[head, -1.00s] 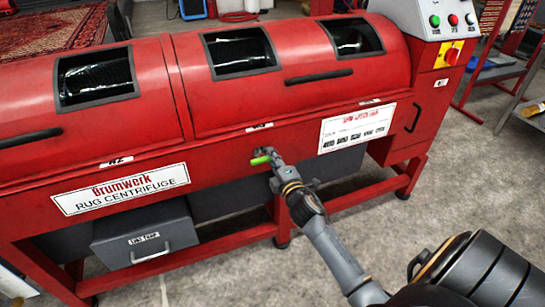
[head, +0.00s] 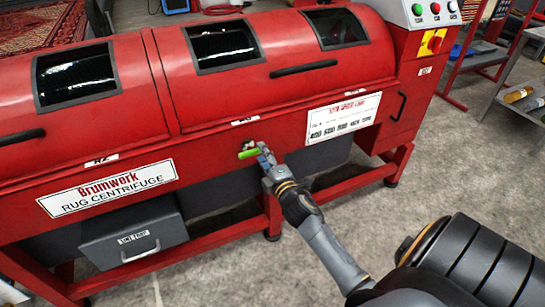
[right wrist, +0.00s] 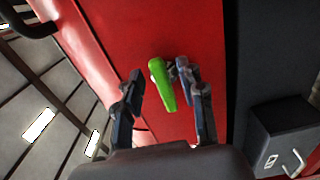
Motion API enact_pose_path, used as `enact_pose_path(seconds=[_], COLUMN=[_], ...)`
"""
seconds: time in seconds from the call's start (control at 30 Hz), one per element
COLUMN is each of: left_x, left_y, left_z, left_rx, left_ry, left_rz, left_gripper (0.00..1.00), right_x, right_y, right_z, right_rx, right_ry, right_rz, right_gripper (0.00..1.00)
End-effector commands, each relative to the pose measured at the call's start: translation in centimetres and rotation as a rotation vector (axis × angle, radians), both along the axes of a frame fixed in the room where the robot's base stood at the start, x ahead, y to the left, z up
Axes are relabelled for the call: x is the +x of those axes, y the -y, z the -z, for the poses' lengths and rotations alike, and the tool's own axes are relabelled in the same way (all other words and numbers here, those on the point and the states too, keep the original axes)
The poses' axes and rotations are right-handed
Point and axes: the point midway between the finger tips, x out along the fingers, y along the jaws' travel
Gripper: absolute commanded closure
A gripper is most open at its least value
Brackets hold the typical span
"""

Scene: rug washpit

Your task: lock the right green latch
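One green latch (head: 248,153) shows on the front of the red centrifuge (head: 210,150), below the lid seam. In the head view its handle lies nearly level. My right gripper (head: 263,155) is at the latch's right end. In the right wrist view the green latch (right wrist: 163,85) sits between the two spread fingers of my right gripper (right wrist: 161,80), close to the right-hand finger and clear of the left-hand one. Whether the right-hand finger touches it I cannot tell. My left gripper is not in view.
A grey drawer box (head: 133,238) hangs under the machine at the left. A control panel (head: 433,12) with buttons is at the upper right. A black lid handle (head: 303,68) is above the latch. The concrete floor (head: 400,210) in front is clear.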

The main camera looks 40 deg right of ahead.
Motion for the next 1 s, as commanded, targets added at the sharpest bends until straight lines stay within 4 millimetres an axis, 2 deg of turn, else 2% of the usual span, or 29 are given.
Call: enact_pose_path(seconds=[0.03,0.2,0.4,0.6,1.0], left_x=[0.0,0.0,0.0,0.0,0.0], left_y=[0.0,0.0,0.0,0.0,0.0], left_z=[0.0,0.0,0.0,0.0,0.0], left_rx=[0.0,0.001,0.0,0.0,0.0], left_ry=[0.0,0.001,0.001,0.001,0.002], left_rz=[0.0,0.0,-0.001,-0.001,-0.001], left_gripper=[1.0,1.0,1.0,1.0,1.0], right_x=[-1.3,-4.9,-7.9,-9.0,-9.0], right_y=[-0.3,-1.2,-1.9,-2.1,-2.2], right_z=[0.2,0.1,0.1,0.0,0.0], right_rx=[0.002,0.002,0.002,0.0,0.001], right_ry=[-0.004,-0.003,-0.001,-0.001,0.0], right_rz=[0.0,0.0,0.0,0.0,0.0], right_gripper=[0.6,0.6,0.6,0.6,0.6])
